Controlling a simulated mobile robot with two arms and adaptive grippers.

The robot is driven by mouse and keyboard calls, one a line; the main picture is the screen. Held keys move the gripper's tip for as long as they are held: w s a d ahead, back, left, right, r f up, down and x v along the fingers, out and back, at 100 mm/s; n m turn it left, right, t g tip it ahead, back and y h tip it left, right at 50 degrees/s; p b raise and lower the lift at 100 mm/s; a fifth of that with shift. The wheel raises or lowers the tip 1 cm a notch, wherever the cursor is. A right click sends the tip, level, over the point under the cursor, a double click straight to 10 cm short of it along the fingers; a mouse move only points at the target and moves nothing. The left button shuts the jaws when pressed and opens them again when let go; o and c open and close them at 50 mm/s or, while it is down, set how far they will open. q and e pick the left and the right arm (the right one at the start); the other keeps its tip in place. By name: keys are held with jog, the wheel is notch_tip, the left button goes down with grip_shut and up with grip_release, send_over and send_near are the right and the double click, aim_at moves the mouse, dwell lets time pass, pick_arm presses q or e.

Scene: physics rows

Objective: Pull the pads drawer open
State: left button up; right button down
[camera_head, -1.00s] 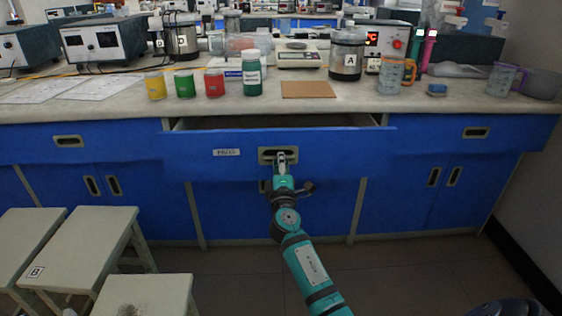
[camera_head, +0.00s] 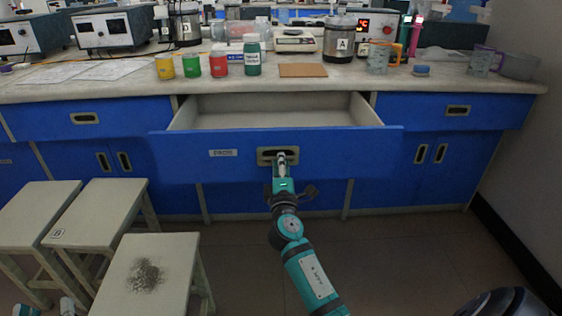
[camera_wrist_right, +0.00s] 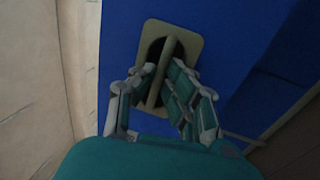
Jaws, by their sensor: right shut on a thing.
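The pads drawer (camera_head: 330,143) is a blue-fronted drawer with a small white label, in the middle of the bench. It stands well out from the bench, and its pale inside shows bare. My right gripper (camera_head: 282,160) is shut on the bar of its recessed handle (camera_head: 264,157). In the right wrist view the fingers (camera_wrist_right: 160,90) sit on both sides of the handle bar (camera_wrist_right: 171,50). My left gripper (camera_head: 46,309) shows only as two teal and white fingertips, apart, at the bottom left edge, with nothing between them.
Several stools (camera_head: 148,272) stand at the lower left. The bench top (camera_head: 130,88) carries colored jars (camera_head: 219,65), a brown board (camera_head: 303,70), a jar marked A (camera_head: 340,42) and mugs. The floor (camera_head: 390,250) right of my right arm is mostly clear.

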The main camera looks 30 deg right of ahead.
jog(key=c, duration=1.7)
grip_release()
jog(key=shift+o, duration=0.2)
jog(key=v, duration=1.2)
jog(key=shift+a+r, duration=0.1)
